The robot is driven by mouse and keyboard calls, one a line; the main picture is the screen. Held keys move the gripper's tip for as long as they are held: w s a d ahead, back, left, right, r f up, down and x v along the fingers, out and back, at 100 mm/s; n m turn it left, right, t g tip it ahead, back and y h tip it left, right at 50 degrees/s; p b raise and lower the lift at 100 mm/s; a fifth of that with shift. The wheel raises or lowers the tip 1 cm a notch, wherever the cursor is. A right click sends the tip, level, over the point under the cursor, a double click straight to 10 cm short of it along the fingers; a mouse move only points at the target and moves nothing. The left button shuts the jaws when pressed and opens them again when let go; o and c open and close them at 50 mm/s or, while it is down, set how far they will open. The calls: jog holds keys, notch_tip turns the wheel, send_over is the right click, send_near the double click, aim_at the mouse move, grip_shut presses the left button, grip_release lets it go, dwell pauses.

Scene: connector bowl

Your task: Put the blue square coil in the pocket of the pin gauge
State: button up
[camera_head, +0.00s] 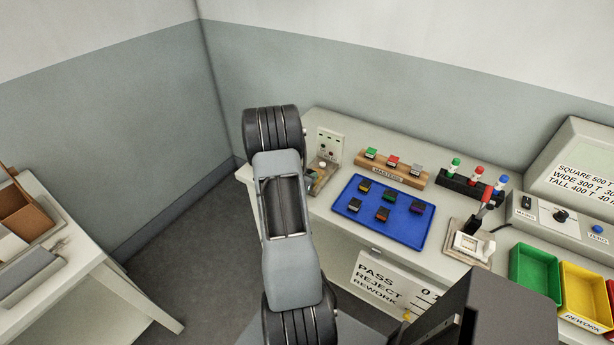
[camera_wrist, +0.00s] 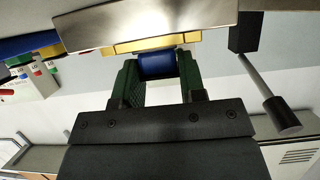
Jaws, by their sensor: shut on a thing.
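My gripper (camera_wrist: 156,72) shows in the wrist view with its green-lined fingers shut on a blue block, the blue coil (camera_wrist: 157,64). Its square shape is partly hidden by the fingers. A brushed metal block (camera_wrist: 150,22) with a brass-coloured strip (camera_wrist: 152,42) lies just beyond the coil; I cannot tell whether they touch, or whether this is the pin gauge. No pocket can be made out. In the head view my arm hides the gripper and coil. A small beige fixture (camera_head: 318,181) stands beside the arm, before a white upright plate (camera_head: 328,146).
A blue tray (camera_head: 347,207) holds several small coloured coils. Behind it is a wooden rack (camera_head: 367,168). A lever fixture (camera_head: 462,258) stands right of the tray, near green (camera_head: 536,282) and yellow (camera_head: 585,290) bins.

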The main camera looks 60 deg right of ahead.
jog(key=shift+f, duration=0.15)
jog(key=o, duration=0.9)
